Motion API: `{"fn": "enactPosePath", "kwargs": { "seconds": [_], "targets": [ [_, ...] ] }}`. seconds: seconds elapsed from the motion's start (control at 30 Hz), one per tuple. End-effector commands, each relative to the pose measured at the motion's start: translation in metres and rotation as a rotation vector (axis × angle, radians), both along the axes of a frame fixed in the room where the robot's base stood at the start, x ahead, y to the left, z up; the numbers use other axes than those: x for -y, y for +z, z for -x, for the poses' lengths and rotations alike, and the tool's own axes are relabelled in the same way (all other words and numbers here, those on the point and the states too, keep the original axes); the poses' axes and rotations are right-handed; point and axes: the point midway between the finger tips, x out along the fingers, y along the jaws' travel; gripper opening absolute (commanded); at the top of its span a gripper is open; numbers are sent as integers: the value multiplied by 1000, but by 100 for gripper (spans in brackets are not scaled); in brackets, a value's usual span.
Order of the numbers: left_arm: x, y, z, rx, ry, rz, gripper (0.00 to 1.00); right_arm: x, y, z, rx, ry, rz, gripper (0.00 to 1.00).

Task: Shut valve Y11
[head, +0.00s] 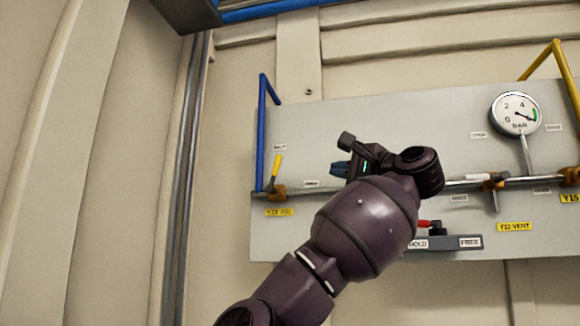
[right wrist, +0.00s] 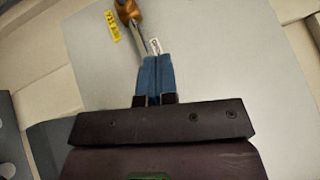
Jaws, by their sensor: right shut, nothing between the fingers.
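Valve Y11 (head: 274,188) has a brass-coloured body on the horizontal pipe at the panel's left, above a yellow label. Its yellow lever (head: 276,165) points up, leaning slightly right, across the pipe. My right gripper (head: 340,169) is to the right of the lever and apart from it; its blue fingers are shut and empty. In the right wrist view the blue fingers (right wrist: 157,75) are pressed together, with the brass valve body (right wrist: 128,10) beyond them at the top edge. The lever is not clearly seen there. My left gripper is not in view.
A grey panel (head: 370,115) carries a pressure gauge (head: 516,113), a Y12 VENT label (head: 514,227) and a red-handled control (head: 428,224) by the HOLD/FREE plate (head: 469,242). A blue pipe (head: 262,130) rises left of the lever. My right arm hides the panel's lower middle.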

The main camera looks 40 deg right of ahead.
Motion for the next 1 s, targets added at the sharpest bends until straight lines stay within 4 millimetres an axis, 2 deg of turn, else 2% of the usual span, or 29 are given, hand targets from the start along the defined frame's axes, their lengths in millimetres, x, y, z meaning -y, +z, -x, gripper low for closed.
{"fn": "enactPosePath", "kwargs": {
  "seconds": [0.13, 0.27, 0.7, 1.0],
  "targets": [
    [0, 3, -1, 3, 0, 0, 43, -1, 2, -6, -6, 14, -11, 0],
    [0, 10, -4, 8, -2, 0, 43, -4, 6, -23, -7, 14, -8, 0],
    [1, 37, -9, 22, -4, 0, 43, -11, 24, -97, -6, 11, -7, 0],
    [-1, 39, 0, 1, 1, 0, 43, -37, 31, -117, -6, 10, -7, 0]
  ]
}}
